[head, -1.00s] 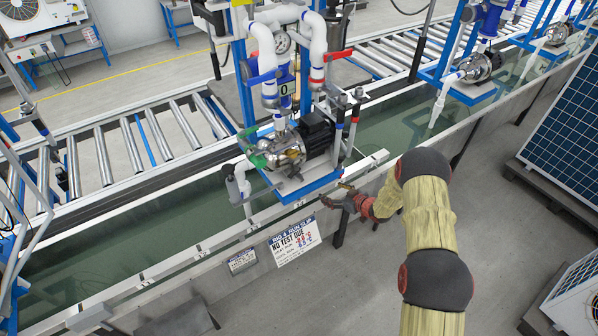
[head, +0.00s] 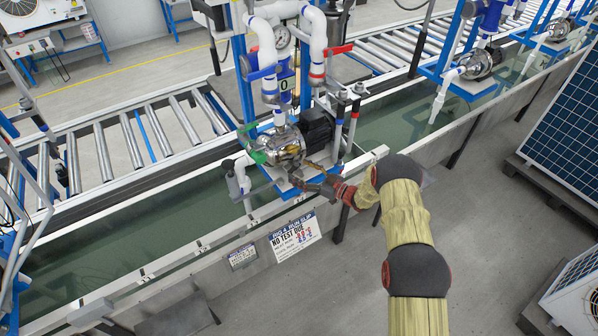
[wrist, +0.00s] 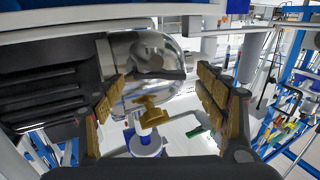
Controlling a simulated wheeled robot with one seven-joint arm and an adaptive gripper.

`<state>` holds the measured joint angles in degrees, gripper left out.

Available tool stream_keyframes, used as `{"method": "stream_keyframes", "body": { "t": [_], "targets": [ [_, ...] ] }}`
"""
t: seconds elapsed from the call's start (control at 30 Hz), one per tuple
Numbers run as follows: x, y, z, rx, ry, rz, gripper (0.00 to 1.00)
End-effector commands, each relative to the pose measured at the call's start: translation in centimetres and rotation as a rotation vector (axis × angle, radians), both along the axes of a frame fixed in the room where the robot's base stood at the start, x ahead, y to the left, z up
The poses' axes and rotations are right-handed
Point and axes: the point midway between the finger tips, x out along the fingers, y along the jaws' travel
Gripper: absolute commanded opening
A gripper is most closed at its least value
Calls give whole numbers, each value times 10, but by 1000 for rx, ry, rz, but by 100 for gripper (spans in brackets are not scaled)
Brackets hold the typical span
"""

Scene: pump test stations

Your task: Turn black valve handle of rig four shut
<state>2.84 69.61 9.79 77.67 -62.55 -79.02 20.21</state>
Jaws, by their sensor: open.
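Rig four's pump (head: 285,144), with a silver head and black ribbed motor (head: 316,126), stands on a blue base over the water trough. My gripper (head: 302,182) is low at the pump's front edge, partly blending with it. In the wrist view my gripper (wrist: 160,88) is open and empty. The silver pump head (wrist: 145,52) and a brass fitting (wrist: 151,110) show between and beyond its fingers. I cannot tell whether they touch. A green handle (head: 254,146) is left of the pump. Blue (head: 264,74) and red (head: 340,49) handles are higher. I cannot clearly pick out a black handle.
A slip sign reading RIG 4 and NO TEST DUE (head: 295,238) hangs on the trough's front. Thin upright pipes (head: 353,120) stand right of the motor. Another pump rig (head: 477,66) is farther right. Grey floor (head: 300,295) is clear in front.

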Motion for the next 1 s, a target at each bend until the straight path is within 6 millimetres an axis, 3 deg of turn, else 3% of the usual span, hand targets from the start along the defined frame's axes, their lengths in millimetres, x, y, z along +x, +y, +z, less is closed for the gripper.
{"method": "stream_keyframes", "body": {
  "t": [0.4,1.0],
  "targets": [
    [5,8,0,0,1,-2,72],
    [5,8,0,-1,1,-1,38]
  ]
}}
